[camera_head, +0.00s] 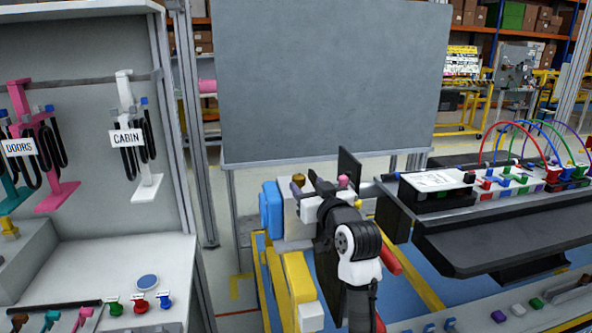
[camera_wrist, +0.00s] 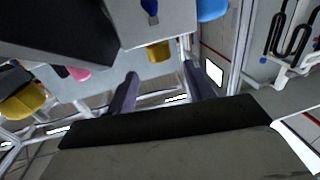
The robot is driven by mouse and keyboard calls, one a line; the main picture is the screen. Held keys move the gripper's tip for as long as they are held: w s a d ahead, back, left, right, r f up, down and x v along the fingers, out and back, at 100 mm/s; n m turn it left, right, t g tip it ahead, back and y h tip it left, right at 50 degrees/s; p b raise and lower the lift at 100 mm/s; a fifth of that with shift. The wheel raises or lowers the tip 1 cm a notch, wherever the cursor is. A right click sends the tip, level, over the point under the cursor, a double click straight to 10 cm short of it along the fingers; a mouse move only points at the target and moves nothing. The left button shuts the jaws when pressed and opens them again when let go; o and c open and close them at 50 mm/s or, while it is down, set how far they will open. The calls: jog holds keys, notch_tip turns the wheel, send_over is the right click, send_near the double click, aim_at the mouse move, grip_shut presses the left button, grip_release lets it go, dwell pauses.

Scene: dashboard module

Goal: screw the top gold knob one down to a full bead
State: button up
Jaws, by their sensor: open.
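The top gold knob (camera_head: 298,178) stands on the pale module block (camera_head: 291,217) in the head view. It also shows in the wrist view, as a gold knob (camera_wrist: 158,53) beyond and between my two fingertips. My gripper (camera_wrist: 160,70) is open, with one finger on each side of the knob's line and a clear gap between them. In the head view my gripper (camera_head: 305,184) reaches in from the right, close to the knob. I cannot tell whether a finger touches it. The knob's thread and base are hidden.
A pink knob (camera_head: 343,181) is near my wrist in the head view. A blue part (camera_head: 271,209) and a yellow part (camera_head: 299,276) flank the block. A dark console (camera_head: 500,232) stands to the right. A grey board (camera_head: 335,80) rises behind.

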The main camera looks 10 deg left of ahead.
jog(key=p+x, duration=0.2)
jog(key=x, duration=0.6)
jog(key=shift+w+a, duration=0.2)
jog(key=shift+a, duration=0.05)
jog(key=c, duration=1)
jog(key=shift+o, duration=0.2)
jog(key=shift+p, duration=0.35)
